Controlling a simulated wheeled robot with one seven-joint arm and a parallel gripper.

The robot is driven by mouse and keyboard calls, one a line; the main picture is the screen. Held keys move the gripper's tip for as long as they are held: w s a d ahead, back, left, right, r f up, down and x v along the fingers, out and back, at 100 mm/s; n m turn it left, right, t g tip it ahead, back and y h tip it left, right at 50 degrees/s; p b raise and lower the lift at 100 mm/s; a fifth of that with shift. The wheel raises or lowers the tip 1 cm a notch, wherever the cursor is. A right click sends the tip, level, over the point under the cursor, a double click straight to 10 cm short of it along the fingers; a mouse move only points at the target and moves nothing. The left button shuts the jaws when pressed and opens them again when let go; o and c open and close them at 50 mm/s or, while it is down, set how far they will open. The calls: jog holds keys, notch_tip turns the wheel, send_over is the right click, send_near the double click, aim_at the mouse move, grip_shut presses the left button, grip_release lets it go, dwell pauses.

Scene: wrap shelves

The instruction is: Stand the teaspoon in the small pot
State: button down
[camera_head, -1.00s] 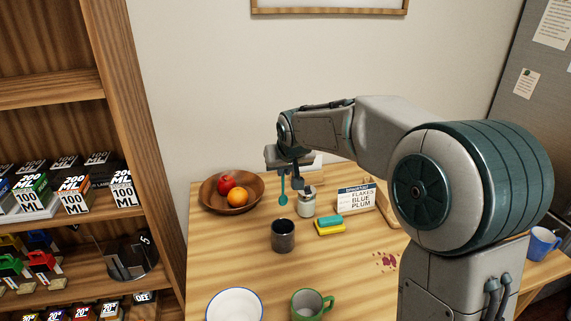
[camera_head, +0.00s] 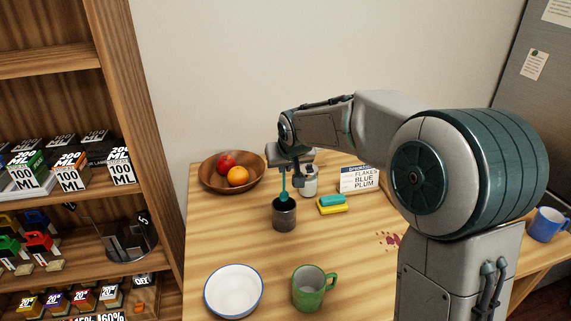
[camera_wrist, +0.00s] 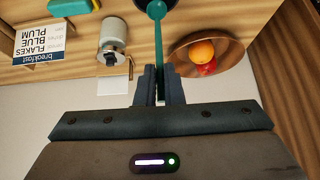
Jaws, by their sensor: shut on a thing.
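A teal teaspoon (camera_head: 283,184) hangs upright, bowl down, with its bowl at the mouth of the small dark pot (camera_head: 284,217). My gripper (camera_head: 294,168) is shut on the spoon's handle above the pot. In the wrist view the gripper fingers (camera_wrist: 161,84) close on the teal handle (camera_wrist: 158,45), and the spoon's bowl overlaps the dark pot at the top edge. I cannot tell how deep the bowl sits inside the pot.
A wooden fruit bowl (camera_head: 206,181) stands behind left of the pot. A lidded jar (camera_head: 310,187), a sponge (camera_head: 332,204) and a breakfast card (camera_head: 360,180) stand to the right. A white bowl (camera_head: 233,291) and green mug (camera_head: 309,289) are in front. Shelves (camera_head: 150,200) rise at left.

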aim_at(284, 186)
jog(key=shift+f+b, duration=2.15)
jog(key=shift+f, duration=0.65)
jog(key=c, duration=1.5)
grip_release()
jog(key=p+v, duration=0.1)
jog(key=v, duration=1.2)
jog(key=shift+s+d+r, duration=0.1)
jog(key=shift+s+r, duration=0.1)
jog(key=shift+r, duration=0.1)
